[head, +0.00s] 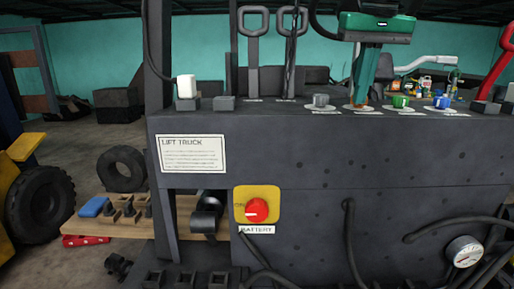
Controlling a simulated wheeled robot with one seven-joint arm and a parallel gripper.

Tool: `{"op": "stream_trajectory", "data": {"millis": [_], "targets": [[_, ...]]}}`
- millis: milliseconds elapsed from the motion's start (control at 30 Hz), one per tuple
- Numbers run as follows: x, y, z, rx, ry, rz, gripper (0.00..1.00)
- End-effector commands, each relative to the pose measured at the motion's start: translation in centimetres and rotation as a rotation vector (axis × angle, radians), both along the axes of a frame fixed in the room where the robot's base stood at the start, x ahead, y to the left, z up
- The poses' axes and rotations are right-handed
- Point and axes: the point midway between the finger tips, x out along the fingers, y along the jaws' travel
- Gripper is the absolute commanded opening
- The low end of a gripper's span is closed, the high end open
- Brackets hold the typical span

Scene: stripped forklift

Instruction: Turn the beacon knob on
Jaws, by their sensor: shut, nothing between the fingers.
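My gripper (362,97) is in the upper right of the head view, with a dark green body and teal fingers pointing down. The fingers are shut together with nothing between them. Their tips are at a small orange knob (363,107) on the top ledge of the dark panel (330,150) and hide most of it. I cannot tell whether they touch it or how it is turned. A grey knob (320,100) stands to its left, a green knob (400,101) and a blue knob (441,102) to its right. The labels below are too small to read.
Two grey levers (253,50) rise left of my gripper. A grey handle (430,63) and a red lever (497,70) stand to the right. A red battery switch (257,210), cables (348,235) and a gauge (464,251) are on the panel's front.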

Motion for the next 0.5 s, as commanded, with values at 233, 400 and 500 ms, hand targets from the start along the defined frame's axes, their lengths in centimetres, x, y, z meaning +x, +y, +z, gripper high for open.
{"op": "stream_trajectory", "data": {"millis": [233,400,500], "targets": [[0.48,-0.26,0.80,0.001,-0.032,-0.006,0.00],[0.26,-0.23,0.83,0.002,-0.033,-0.007,0.00],[-0.10,-0.08,0.84,0.001,-0.033,-0.006,0.00]]}}
